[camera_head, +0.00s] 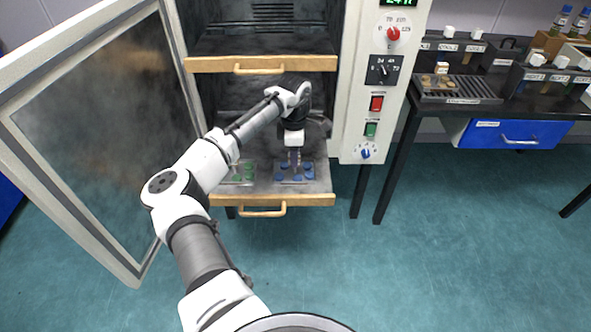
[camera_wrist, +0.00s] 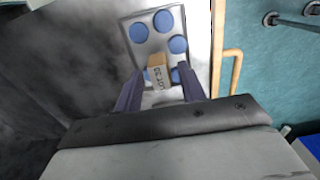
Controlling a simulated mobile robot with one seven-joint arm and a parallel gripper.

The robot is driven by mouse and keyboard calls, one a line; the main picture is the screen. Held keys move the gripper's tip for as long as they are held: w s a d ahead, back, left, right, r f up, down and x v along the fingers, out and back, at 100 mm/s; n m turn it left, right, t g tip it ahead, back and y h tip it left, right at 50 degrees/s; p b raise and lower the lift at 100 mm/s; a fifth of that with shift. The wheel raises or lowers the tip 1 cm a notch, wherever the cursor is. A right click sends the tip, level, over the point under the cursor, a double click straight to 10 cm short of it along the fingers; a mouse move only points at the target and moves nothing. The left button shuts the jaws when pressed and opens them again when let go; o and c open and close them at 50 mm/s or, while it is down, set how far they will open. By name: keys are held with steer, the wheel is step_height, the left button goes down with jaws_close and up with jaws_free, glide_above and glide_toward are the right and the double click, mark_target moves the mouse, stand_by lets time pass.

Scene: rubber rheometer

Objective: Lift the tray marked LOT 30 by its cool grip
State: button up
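A small metal tray with several blue discs (camera_head: 283,179) lies on the lower pulled-out oven shelf. In the wrist view this tray (camera_wrist: 153,46) carries a tan grip block (camera_wrist: 155,60) at its near end, with a label reading LOT 30 (camera_wrist: 161,78). My gripper (camera_head: 295,163) points down over the tray. In the wrist view my gripper (camera_wrist: 160,78) is open, one dark finger on each side of the label and grip, with gaps visible. One blue disc is partly hidden behind the grip and a finger.
A tray with green discs (camera_head: 238,180) lies left on the same shelf. The lower shelf has a wooden front edge and handle (camera_head: 262,211); another shelf (camera_head: 258,65) is above. The oven door (camera_head: 100,120) stands open at left. A bench with racks (camera_head: 458,98) is at right.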

jaws_close()
step_height(320, 180, up, 3)
steer(key=p, duration=0.3)
steer(key=shift+r, duration=0.1)
